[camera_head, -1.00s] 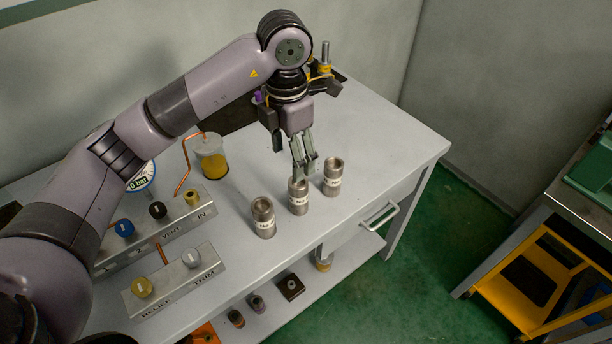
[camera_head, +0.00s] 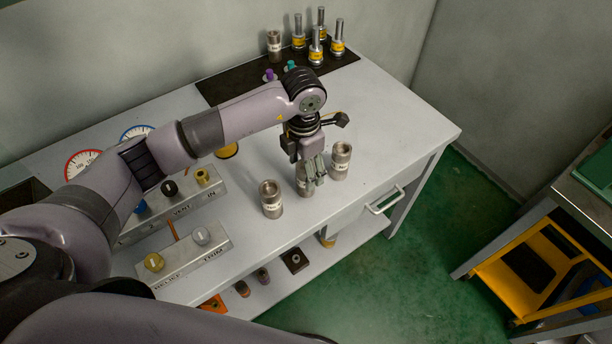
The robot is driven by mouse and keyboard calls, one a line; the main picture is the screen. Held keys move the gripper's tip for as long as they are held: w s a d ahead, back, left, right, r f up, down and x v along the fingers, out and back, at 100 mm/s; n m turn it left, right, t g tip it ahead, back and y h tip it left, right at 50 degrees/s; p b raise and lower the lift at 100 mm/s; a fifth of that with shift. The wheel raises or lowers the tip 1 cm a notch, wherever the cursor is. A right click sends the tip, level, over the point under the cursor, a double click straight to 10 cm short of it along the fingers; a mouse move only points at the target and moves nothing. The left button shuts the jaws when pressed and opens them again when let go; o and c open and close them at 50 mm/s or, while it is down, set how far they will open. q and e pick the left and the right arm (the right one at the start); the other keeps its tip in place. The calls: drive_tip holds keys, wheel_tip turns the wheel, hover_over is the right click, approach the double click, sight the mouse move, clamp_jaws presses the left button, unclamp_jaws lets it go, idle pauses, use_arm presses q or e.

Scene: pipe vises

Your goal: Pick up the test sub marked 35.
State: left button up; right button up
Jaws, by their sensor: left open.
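Three metal test subs with white label bands stand upright near the table's front edge: a left one (camera_head: 271,200), a middle one (camera_head: 304,187) and a right one (camera_head: 341,161). The markings are too small to read, so I cannot tell which is 35. My left gripper (camera_head: 316,170) points down at the middle sub, its open fingers overlapping it and hiding much of it. I cannot tell whether they touch it. My right gripper is out of view.
A dark mat (camera_head: 225,90) at the back carries several yellow-banded fittings (camera_head: 316,50) and another metal sub (camera_head: 274,45). Valve blocks with knobs (camera_head: 185,262) stand to the left. A drawer handle (camera_head: 385,200) sticks out in front. The table's right end is clear.

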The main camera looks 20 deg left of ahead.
use_arm(q)
drive_tip(key=shift+w+d+f+p, duration=0.1)
drive_tip(key=shift+f+p, duration=0.25)
drive_tip(key=shift+f, duration=0.05)
drive_tip(key=f, duration=0.1)
drive_tip(key=f+p, duration=0.1)
drive_tip(key=f, duration=0.1)
drive_tip(key=shift+w+f, duration=0.2)
drive_tip(key=shift+w, duration=0.2)
drive_tip(key=shift+f, duration=0.4)
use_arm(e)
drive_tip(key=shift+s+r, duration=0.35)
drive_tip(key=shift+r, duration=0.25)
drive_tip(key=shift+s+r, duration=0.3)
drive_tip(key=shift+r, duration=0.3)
use_arm(q)
drive_tip(key=c, duration=0.5)
clamp_jaws()
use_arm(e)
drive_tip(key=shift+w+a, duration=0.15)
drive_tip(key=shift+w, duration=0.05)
use_arm(q)
drive_tip(key=shift+r, duration=0.1)
